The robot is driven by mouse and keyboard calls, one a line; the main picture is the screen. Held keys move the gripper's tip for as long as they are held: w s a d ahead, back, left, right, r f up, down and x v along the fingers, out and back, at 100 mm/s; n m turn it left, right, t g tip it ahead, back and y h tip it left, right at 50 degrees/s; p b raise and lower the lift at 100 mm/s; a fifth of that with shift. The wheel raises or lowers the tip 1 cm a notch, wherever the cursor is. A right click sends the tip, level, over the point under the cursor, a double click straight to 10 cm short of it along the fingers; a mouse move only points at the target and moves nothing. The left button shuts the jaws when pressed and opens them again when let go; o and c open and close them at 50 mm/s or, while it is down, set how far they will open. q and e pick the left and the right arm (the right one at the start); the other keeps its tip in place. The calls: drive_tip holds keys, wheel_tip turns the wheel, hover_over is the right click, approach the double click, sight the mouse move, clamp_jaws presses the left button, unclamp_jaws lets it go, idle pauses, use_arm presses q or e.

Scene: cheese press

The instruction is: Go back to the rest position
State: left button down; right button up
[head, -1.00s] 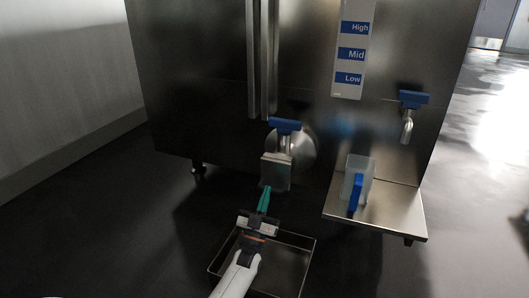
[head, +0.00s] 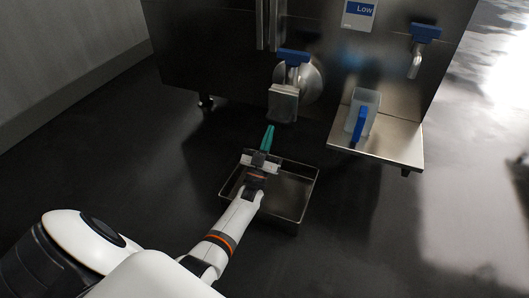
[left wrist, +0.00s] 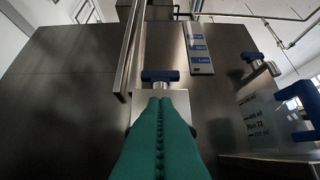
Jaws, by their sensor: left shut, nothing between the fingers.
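My left gripper (head: 267,138) is shut and empty, its green fingers pressed together and pointing at the press. It is above the far part of a metal tray (head: 290,210) on the floor, a little below and apart from the steel outlet (head: 283,103) with its blue handle (head: 293,57). In the left wrist view the shut green fingers (left wrist: 160,125) fill the lower middle, with the blue handle (left wrist: 160,75) just beyond them. My right gripper is not in view.
The steel cheese press (head: 200,50) stands ahead. A clear jug (head: 369,101) with a blue handle stands on a metal shelf (head: 400,145) under a second tap (head: 425,35) at the right. The left wrist view also shows the jug (left wrist: 262,120). Dark floor is free at left and right.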

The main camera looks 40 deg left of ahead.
use_arm(q)
wheel_tip(320, 180, down, 7)
drive_tip(key=s, duration=0.1)
drive_tip(key=shift+s+d+b, duration=0.15)
drive_tip(key=shift+s+b, duration=0.2)
drive_tip(key=shift+b, duration=0.05)
